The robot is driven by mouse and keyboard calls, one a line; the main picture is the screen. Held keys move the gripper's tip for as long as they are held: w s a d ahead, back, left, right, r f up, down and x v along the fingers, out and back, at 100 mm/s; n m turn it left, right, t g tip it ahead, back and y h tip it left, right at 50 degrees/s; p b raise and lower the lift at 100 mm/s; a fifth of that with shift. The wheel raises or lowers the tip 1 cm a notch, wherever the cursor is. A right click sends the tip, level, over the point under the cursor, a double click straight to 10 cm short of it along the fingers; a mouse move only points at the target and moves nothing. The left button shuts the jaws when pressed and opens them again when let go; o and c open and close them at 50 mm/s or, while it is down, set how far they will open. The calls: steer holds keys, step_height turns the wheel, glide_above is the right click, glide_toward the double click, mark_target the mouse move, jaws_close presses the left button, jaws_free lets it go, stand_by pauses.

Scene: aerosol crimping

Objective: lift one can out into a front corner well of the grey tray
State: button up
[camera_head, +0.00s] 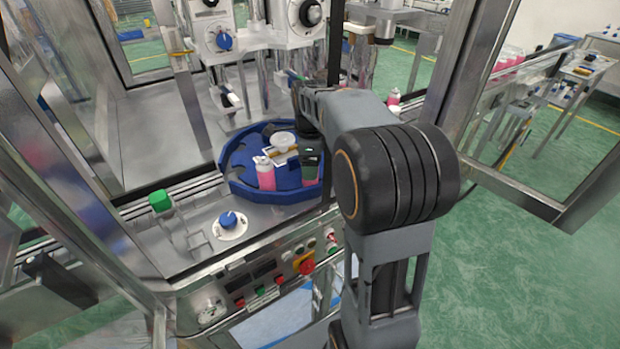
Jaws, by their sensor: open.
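The left can (266,176) has a white top and stands upright. I cannot make out the grey tray in this view.
Metal posts and clear panels frame the machine on both sides. A blue knob (228,220), a green button block (160,201) and a red stop button (304,264) are in front. Another pink can (393,98) stands behind my arm.

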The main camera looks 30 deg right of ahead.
steer(key=shift+f, duration=0.2)
steer(key=shift+c, duration=0.2)
steer(key=c, duration=1.2)
steer(key=shift+r, duration=0.15)
